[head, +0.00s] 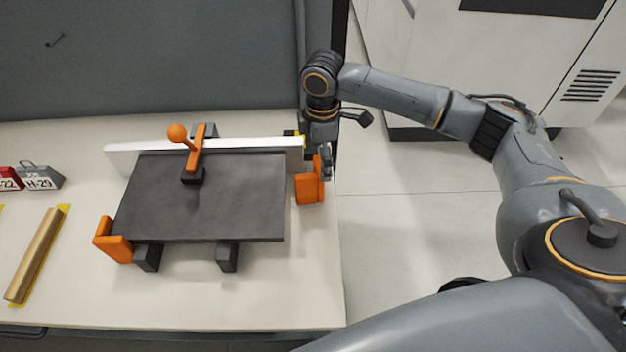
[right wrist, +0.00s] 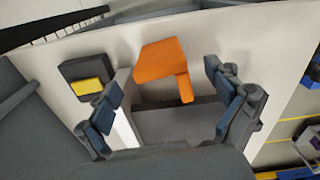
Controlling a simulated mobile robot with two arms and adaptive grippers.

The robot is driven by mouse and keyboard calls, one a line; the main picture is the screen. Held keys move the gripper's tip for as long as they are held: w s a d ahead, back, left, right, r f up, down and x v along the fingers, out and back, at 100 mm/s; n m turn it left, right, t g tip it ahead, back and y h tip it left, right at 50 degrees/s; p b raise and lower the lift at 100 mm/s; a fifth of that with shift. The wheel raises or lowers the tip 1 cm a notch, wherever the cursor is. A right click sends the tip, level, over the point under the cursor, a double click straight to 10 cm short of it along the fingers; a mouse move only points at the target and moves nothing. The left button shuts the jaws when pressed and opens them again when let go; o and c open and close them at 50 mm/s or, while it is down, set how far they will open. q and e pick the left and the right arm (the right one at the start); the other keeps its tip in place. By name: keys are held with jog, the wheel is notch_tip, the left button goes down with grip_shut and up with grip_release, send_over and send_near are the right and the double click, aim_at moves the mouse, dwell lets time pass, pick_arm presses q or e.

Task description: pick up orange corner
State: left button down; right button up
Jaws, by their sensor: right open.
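One orange corner (head: 308,190) stands at the right end of the dark panel (head: 205,205), near the table's right edge. A second orange corner (head: 112,241) sits at the panel's front left corner. My right gripper (head: 325,168) points down just above and beside the right-hand orange corner and partly covers it. In the right wrist view, that orange corner (right wrist: 160,62) shows beyond and between the spread fingers of the right gripper (right wrist: 165,100), which are open and empty. My left gripper is not in view.
A white strip (head: 128,158) runs along the panel's back edge, with an orange-handled clamp (head: 195,150) over it. Black blocks (head: 228,258) stand under the panel's front. A wooden bar (head: 36,255) and number tags (head: 40,177) lie at left. The table (head: 200,300) is clear in front.

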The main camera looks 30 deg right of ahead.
aim_at(319, 164)
notch_tip(319, 164, down, 2)
jog(key=shift+w+f, duration=0.1)
jog(key=shift+f, duration=0.15)
jog(key=shift+w+f+p, duration=0.1)
jog(key=shift+f+p, duration=0.2)
jog(key=shift+f, duration=0.25)
notch_tip(319, 164, down, 4)
jog(key=shift+a+r+p, duration=0.15)
jog(key=shift+r+p, duration=0.1)
jog(key=shift+p, duration=0.4)
jog(key=shift+f, duration=0.6)
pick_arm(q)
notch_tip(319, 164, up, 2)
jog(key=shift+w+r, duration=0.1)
pick_arm(e)
jog(key=c, duration=0.9)
